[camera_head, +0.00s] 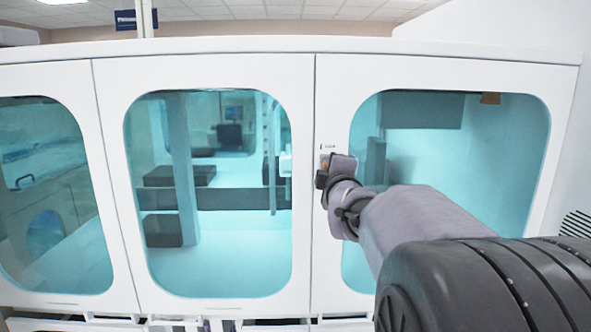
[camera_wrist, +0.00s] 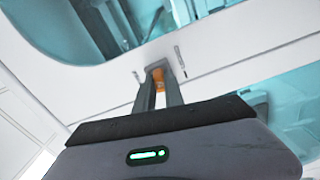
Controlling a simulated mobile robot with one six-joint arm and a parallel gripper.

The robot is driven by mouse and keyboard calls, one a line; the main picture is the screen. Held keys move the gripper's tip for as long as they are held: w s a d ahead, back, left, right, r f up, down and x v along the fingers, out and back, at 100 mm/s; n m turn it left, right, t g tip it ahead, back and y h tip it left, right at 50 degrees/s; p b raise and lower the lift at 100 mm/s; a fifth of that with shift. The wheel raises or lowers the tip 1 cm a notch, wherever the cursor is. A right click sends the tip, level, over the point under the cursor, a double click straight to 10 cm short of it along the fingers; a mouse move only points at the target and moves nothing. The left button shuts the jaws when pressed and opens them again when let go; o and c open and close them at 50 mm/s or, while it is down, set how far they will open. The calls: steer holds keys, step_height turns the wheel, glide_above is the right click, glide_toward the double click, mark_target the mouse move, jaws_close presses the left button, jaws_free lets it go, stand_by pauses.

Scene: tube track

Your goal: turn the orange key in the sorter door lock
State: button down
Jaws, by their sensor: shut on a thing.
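The orange key (camera_wrist: 158,76) sits at the lock on the white door frame and shows between my finger tips in the wrist view. My gripper (camera_wrist: 159,90) is shut on the key, one finger on each side of it. In the head view a small orange bit of the key (camera_head: 325,164) shows at the lock plate (camera_head: 326,150), just above my gripper (camera_head: 322,180). The sorter door (camera_head: 334,100) is white with a large tinted window and looks shut. The key's tip and the keyhole are hidden, and I cannot tell the key's exact angle.
Two more white doors with tinted windows stand to the left, the middle one (camera_head: 303,90) beside the lock. A grey vent (camera_head: 576,225) is at the far right.

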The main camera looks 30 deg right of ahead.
steer(key=shift+f+n+b, duration=0.15)
steer(key=shift+n+b, duration=0.45)
steer(key=c, duration=1.3)
jaws_free()
steer(key=shift+c, duration=0.2)
steer(key=shift+s, duration=0.1)
